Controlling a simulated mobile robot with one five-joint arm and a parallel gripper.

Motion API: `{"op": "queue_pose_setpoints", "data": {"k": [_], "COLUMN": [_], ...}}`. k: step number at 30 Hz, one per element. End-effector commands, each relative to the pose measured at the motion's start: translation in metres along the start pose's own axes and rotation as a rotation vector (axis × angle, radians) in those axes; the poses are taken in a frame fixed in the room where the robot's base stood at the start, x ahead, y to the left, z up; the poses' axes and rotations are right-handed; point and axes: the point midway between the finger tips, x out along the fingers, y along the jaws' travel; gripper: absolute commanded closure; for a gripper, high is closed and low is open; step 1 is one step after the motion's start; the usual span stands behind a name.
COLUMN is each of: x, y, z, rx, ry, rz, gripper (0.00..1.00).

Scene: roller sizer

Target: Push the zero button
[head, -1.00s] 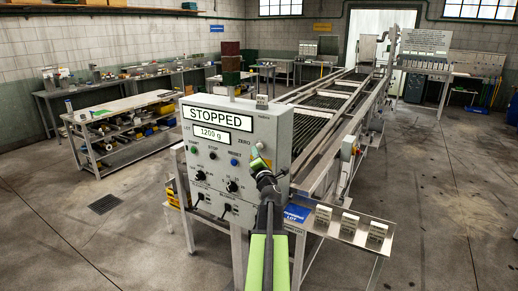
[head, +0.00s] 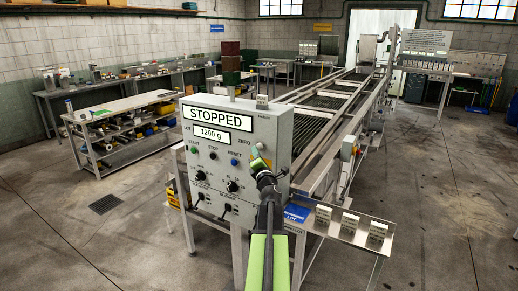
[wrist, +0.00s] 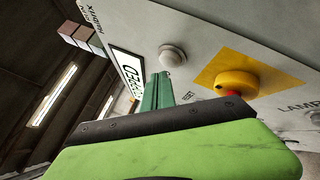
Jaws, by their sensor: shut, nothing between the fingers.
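The grey control panel (head: 222,172) stands upright, with a display reading STOPPED (head: 217,117) and one reading 1200 g (head: 212,133). The zero button (head: 259,146) is a small pale round button right of the ZERO label, near the panel's right edge. In the wrist view a whitish round button (wrist: 172,55) stands out from the panel face beside the display's edge. My gripper (head: 257,159) is shut and empty, its green fingers together. In the wrist view the fingertips (wrist: 158,78) are just below the white button; I cannot tell whether they touch the panel.
A yellow knob on a yellow plate (wrist: 237,82) sits close to the right of my fingers in the wrist view. Green and blue buttons (head: 234,162) and black knobs (head: 232,186) are lower on the panel. The roller machine (head: 325,115) extends behind.

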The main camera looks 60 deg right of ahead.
Motion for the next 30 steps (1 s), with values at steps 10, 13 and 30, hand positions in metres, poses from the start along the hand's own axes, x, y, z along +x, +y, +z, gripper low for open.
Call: {"op": "queue_pose_setpoints", "data": {"k": [10, 13, 30], "x": [0.0000, 0.0009, 0.0064], "y": [-0.0001, -0.0006, -0.0042], "z": [0.0001, 0.0006, 0.0042], "rx": [0.000, 0.000, 0.000], "ry": [0.000, 0.000, 0.000], "rz": [0.000, 0.000, 0.000], "gripper": [1.00, 1.00, 1.00]}}
